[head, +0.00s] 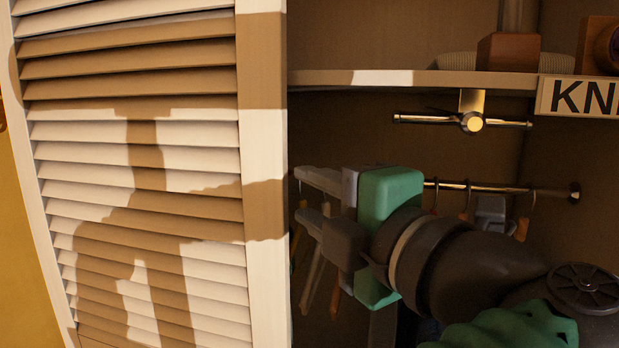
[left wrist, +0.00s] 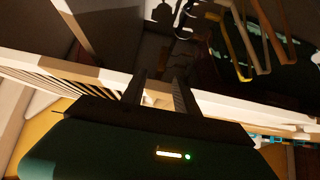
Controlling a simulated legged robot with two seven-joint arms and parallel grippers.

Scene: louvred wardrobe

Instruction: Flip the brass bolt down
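The brass bolt (head: 472,122) hangs on a brass bracket under the shelf at the upper right of the head view. Its bar lies roughly level across the round pivot. My left gripper (head: 300,193) is below and left of the bolt, pointing left, with its fingertips close to the right edge of the louvred door. Its two fingers are apart. In the left wrist view the fingers (left wrist: 159,92) also stand apart, with a pale edge showing behind the gap. I cannot tell whether they touch the door. The bolt cannot be made out there. My right gripper is not in view.
The louvred door (head: 262,180) fills the left of the head view. The shelf (head: 430,80) carries a wooden block (head: 508,52) and a lettered sign (head: 580,97). A rail (head: 550,190) with hanging things runs behind my arm. Space left of the bolt is clear.

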